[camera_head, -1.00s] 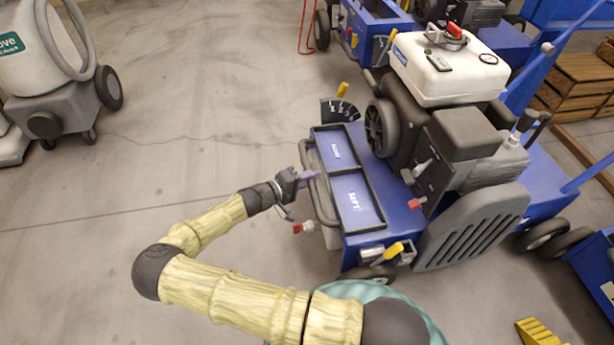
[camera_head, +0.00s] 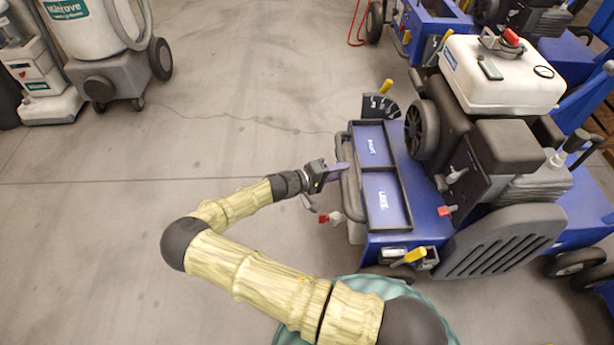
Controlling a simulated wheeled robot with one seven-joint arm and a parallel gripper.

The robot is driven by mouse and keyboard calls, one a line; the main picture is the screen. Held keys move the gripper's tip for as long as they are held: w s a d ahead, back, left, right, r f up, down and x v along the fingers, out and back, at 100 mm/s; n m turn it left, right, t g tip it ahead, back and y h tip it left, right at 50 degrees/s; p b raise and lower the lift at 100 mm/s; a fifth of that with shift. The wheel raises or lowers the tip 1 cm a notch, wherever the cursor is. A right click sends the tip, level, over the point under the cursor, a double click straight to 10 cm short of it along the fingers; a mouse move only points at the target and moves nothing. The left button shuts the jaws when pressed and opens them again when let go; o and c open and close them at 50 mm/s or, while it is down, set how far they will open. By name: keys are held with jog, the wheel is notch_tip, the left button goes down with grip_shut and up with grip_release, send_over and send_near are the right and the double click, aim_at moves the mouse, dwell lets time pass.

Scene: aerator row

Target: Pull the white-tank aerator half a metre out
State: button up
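The white-tank aerator is a blue machine with a black engine under a white tank (camera_head: 502,77). It stands right of centre. A grey bar handle (camera_head: 349,197) runs along its near left end, beside a blue two-part tray (camera_head: 385,190). My gripper (camera_head: 341,168) is at this bar, with its purple fingertips across it. It looks shut on the bar, though the far finger is hidden. A red-tipped lever (camera_head: 325,217) sticks out just below the gripper. Yellow-handled levers show at the front (camera_head: 414,256) and back (camera_head: 386,86) corners.
A grey-white floor machine (camera_head: 112,75) stands at the upper left. The concrete floor (camera_head: 200,140) left of the aerator is clear.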

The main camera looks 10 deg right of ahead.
jog(key=p+v, duration=0.5)
jog(key=v, duration=1)
jog(key=shift+a+p, duration=0.25)
jog(key=shift+p, duration=0.05)
jog(key=shift+s+r, duration=0.1)
jog(key=shift+s, duration=0.05)
